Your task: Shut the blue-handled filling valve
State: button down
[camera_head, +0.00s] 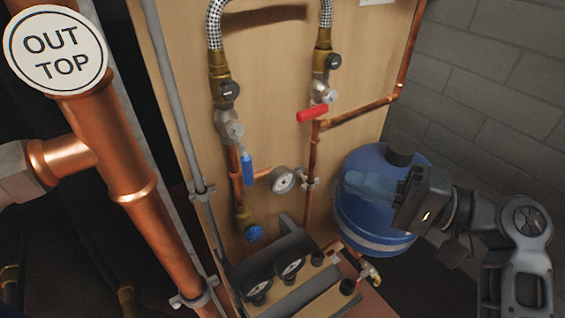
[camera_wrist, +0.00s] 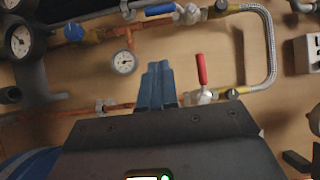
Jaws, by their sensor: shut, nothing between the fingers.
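The filling valve's blue lever handle (camera_head: 247,168) is on the left copper pipe run of the wooden board. It points down, roughly in line with its pipe. In the wrist view the blue handle (camera_wrist: 160,10) shows at the top edge, lying along the pipe. My gripper (camera_head: 350,182) is to the right of the valve, in front of the blue tank, apart from the handle.
A red lever (camera_head: 312,113) sits across the right pipe. A small gauge (camera_head: 283,180) lies between the pipes, and a blue round knob (camera_head: 254,233) is below the valve. A blue tank (camera_head: 375,225) stands at right. A large copper pipe (camera_head: 125,170) fills the left foreground.

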aim_at(243, 157)
jog(key=s+a+p+x, duration=0.1)
jog(key=s+p+x, duration=0.1)
jog(key=x, duration=1)
jog(key=shift+s+a, duration=0.2)
jog(key=shift+a, duration=0.25)
jog(key=shift+a+f, duration=0.1)
jog(key=shift+f, duration=0.05)
jog(key=shift+m+b, duration=0.35)
jog(key=shift+m, duration=0.05)
